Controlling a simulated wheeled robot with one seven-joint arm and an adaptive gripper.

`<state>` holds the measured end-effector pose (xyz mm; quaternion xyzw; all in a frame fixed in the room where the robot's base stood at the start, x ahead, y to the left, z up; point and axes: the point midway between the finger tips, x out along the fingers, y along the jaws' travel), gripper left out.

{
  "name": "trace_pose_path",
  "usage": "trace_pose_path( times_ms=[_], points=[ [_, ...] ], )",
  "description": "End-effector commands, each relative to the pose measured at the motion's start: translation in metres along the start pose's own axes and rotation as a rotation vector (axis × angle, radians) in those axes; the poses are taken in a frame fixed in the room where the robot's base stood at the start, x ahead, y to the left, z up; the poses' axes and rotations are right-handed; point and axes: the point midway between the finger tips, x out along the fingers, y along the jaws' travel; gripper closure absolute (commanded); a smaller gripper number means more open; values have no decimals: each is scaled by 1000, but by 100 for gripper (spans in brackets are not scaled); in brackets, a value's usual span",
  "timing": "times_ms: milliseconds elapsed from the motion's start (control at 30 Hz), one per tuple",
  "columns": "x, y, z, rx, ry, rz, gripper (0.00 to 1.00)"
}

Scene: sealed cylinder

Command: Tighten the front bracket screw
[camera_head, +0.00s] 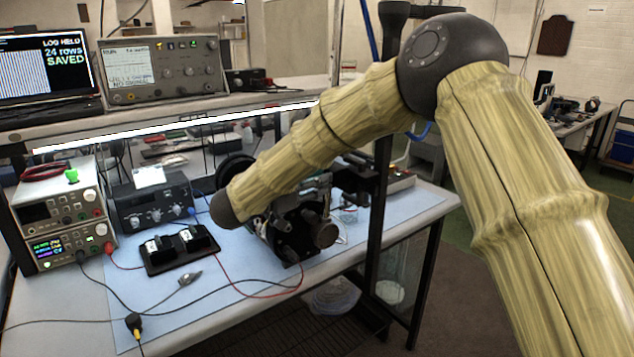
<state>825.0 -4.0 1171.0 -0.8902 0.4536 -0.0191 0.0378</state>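A dark metal apparatus (290,238) stands on the blue mat of the bench, behind and below my forearm. A rounded part (325,234) shows at its right side. My forearm hides much of its upper part. I cannot make out the front bracket or its screw at this size. My arm, in a yellow-green ribbed cover, comes from the right edge, bends at a dark elbow and reaches down-left to a dark rounded joint above the mat.
A black tray (180,252) with two small items, power supplies (62,215) and a black box with knobs (155,205) stand left on the mat (225,290). Cables cross the mat's front. A dark post (377,220) rises at the bench's right. A laptop (45,68) and instrument (162,70) occupy the shelf.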

Motion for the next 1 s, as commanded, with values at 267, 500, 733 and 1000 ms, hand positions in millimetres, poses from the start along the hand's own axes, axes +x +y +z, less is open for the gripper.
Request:
trace_pose_path(
  times_ms=[267,500,733,1000],
  points=[
    [0,0,0,4,0,0,100],
    [0,0,2,64,1,0,100],
    [0,0,5,219,0,-1,100],
    [-1,1,6,471,0,-1,100]
  ],
)
